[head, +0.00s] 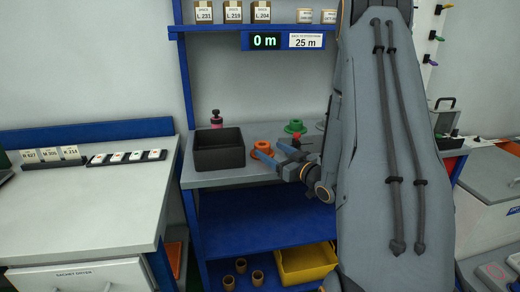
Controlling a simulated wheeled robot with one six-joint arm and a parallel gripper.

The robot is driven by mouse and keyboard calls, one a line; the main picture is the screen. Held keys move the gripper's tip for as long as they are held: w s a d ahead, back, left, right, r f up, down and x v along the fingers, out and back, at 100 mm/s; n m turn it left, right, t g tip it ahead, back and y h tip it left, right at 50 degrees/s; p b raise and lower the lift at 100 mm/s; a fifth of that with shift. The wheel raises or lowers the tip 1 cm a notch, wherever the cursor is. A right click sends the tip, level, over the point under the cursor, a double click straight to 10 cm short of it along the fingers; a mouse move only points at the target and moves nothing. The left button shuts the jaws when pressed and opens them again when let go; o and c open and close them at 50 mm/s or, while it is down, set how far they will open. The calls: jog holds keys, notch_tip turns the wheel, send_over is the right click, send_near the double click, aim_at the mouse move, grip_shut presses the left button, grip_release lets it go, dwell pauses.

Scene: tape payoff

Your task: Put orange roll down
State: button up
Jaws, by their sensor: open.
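The orange roll (263,148) lies on the grey top of the blue-framed bench (218,179), just right of a black open box. My gripper (272,149) has blue fingers that are spread apart beside the roll, on its right and front side. One finger overlaps the roll's lower edge in the picture, and I cannot tell if it touches. Part of the roll is hidden behind that finger. A green roll (294,126) sits farther back on the same bench top.
The black box (219,151) stands left of the roll, with a pink bottle (216,119) behind it. A display reading 0 m (265,41) hangs above. A yellow bin (306,264) and several brown cores sit on the lower shelf. My arm hides the bench's right part.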

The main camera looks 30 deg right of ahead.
aim_at(262, 143)
jog(key=w, duration=0.2)
jog(key=w+p, duration=0.1)
jog(key=w, duration=0.1)
jog(key=w+a, duration=0.1)
jog(key=w, duration=0.1)
jog(key=shift+w+p, duration=0.2)
jog(key=shift+p, duration=0.15)
jog(key=c, duration=1.3)
jog(key=shift+a+r, duration=0.1)
jog(key=shift+r, duration=0.2)
